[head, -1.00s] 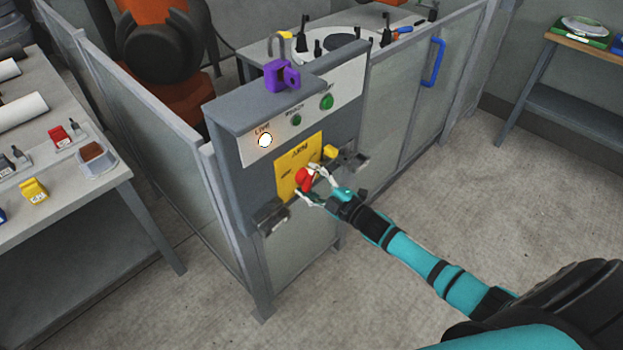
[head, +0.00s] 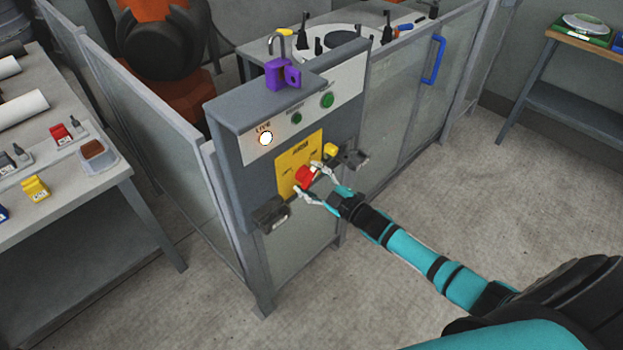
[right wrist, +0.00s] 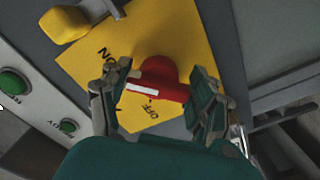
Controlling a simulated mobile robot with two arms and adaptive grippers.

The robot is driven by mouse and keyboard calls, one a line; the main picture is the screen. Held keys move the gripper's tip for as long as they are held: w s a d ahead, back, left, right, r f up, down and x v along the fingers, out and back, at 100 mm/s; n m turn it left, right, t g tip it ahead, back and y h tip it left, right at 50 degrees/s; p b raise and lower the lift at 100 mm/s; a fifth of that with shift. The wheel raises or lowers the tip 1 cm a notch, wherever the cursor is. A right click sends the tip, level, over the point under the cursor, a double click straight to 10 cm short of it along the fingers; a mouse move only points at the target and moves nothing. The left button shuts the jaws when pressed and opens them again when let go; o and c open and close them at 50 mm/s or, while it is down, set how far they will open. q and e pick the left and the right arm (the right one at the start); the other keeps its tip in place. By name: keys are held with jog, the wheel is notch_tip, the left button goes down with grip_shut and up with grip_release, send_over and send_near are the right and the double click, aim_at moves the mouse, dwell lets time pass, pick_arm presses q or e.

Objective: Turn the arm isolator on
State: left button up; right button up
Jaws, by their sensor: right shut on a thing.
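The arm isolator is a red rotary handle (head: 303,173) on a yellow plate (head: 285,160) marked ARM, on the front of a grey control box (head: 231,175). In the right wrist view the red handle (right wrist: 162,72) has a white stripe pointing left, between the words ON and OFF on the yellow plate (right wrist: 190,35). My right gripper (head: 308,177) is shut on the handle; its fingers also show on either side of it in the right wrist view (right wrist: 158,84). My left gripper is not in view.
A lit white lamp (head: 265,138) marked LIVE and green buttons (head: 327,100) sit above the plate. A purple padlock-like piece (head: 282,74) is on top. Fence panels (head: 395,120) adjoin the box; floor at right is clear.

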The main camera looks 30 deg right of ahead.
jog(key=o, duration=1.2)
jog(key=shift+s+f, duration=0.1)
jog(key=shift+c, duration=0.2)
jog(key=v, duration=1.2)
jog(key=s+d+f+m+g+h, duration=0.15)
jog(key=s+f, duration=0.25)
jog(key=f, duration=0.5)
jog(key=s+f+m+g+h, duration=0.2)
jog(key=s+f+m+g, duration=0.15)
jog(key=f, duration=0.55)
jog(key=s+d+f+m+g+h, duration=0.15)
jog(key=s+f, duration=0.25)
jog(key=f, duration=0.5)
jog(key=s+a+f+m+g, duration=0.1)
jog(key=s+a+f+g, duration=0.2)
jog(key=s, duration=0.6)
jog(key=s+a+f+m+g, duration=0.1)
jog(key=s+a+f+g, duration=0.2)
jog(key=s+f, duration=0.5)
jog(key=s+a+f+m+g+h, duration=0.1)
jog(key=s+f, duration=0.5)
jog(key=s, duration=0.6)
jog(key=a+m+g, duration=0.1)
jog(key=a+g, duration=0.1)
jog(key=a, duration=0.1)
jog(key=shift+a, duration=0.25)
